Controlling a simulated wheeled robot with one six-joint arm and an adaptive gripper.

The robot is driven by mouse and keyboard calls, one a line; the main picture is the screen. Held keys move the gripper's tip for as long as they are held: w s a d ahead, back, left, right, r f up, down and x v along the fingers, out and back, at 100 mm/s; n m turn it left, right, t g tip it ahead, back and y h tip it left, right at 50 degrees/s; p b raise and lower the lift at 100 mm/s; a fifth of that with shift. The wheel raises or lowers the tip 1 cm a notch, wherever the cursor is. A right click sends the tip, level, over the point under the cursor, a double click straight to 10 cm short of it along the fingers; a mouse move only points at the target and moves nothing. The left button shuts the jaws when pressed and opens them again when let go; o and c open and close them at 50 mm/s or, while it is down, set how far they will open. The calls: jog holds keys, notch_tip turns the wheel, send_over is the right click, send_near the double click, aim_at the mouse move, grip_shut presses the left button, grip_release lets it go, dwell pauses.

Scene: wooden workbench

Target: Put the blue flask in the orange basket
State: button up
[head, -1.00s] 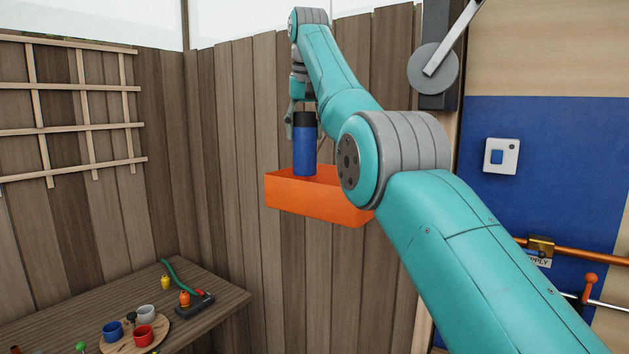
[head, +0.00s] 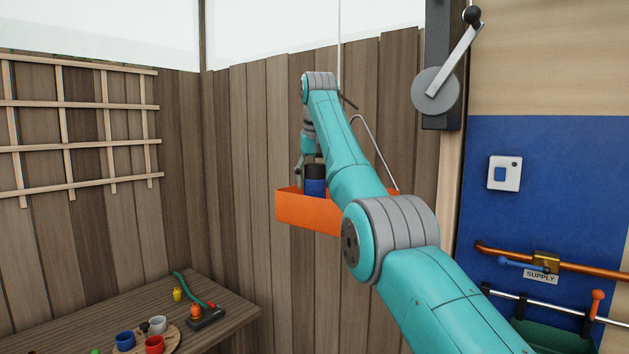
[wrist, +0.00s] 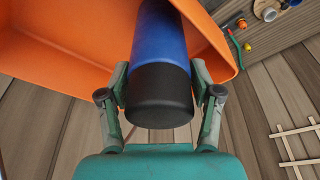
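The blue flask (head: 315,187), with a black cap, stands upright at the orange basket (head: 308,212). Its lower part is hidden behind the basket's front wall. My gripper (head: 313,167) is above it at the cap, partly hidden by my arm. In the wrist view, my gripper (wrist: 160,82) has its fingers on both sides of the flask (wrist: 158,40), close against it near the cap. The orange basket (wrist: 60,35) surrounds the flask's far end there. Whether the flask's base touches the basket floor is hidden.
The basket hangs from a thin metal handle (head: 378,150) in front of the wooden fence. The workbench (head: 235,307) at lower left holds a red mug (head: 154,345), a blue mug (head: 125,341) and other small items. A blue panel with pipes is at right.

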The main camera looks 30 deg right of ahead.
jog(key=shift+o, duration=0.8)
jog(key=shift+r, duration=0.15)
jog(key=v, duration=1.1)
jog(key=shift+r, duration=0.4)
jog(key=shift+s, duration=0.15)
